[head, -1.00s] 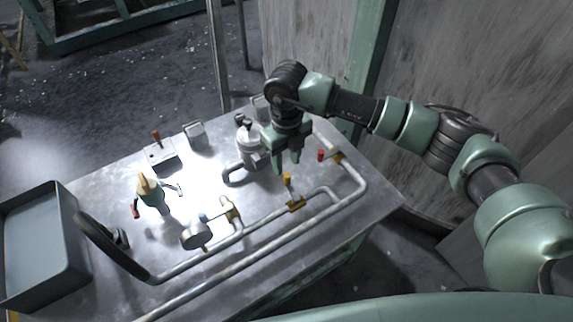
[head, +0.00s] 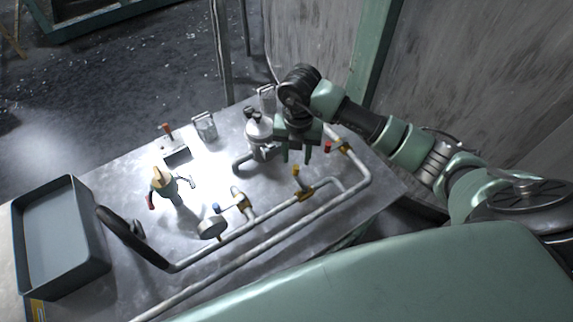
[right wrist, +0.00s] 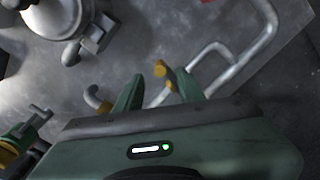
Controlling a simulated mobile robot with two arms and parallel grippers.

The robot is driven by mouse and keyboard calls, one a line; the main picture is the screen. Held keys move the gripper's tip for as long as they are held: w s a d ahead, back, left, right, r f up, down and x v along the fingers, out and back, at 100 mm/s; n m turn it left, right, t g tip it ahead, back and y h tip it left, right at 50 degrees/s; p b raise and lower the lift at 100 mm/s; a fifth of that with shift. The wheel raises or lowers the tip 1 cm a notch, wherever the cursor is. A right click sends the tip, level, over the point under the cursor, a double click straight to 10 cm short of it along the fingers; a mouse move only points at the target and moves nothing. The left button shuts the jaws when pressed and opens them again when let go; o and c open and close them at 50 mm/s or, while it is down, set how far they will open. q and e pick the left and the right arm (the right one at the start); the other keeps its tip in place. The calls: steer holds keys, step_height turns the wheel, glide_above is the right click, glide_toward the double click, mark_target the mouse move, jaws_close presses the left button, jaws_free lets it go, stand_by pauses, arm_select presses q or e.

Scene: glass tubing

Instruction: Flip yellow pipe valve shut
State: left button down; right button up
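The yellow pipe valve (head: 296,171) has a yellow lever standing up from a brass-coloured body on a thin pipe loop on the metal table. In the right wrist view the yellow valve (right wrist: 160,70) lies in line with the gap between the fingers. My right gripper (head: 296,154) is open and empty, pointing down near the valve, on its far side in the head view. In the right wrist view its two green fingers (right wrist: 159,80) are spread apart. I cannot tell whether they touch the lever. My left gripper is not in view.
A red-handled valve (head: 328,146) sits close to the right of the gripper. A silver vessel (head: 259,132) stands close to the left. A blue-handled valve (head: 217,208), a round gauge (head: 212,228), a torch-like tool (head: 162,183) and a grey bin (head: 104,262) are further left.

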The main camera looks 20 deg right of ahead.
mark_target(295, 165)
step_height(295, 165, down, 6)
steer(key=shift+f, duration=0.2)
steer(key=shift+c, duration=0.3)
jaws_close()
steer(key=shift+a, duration=0.1)
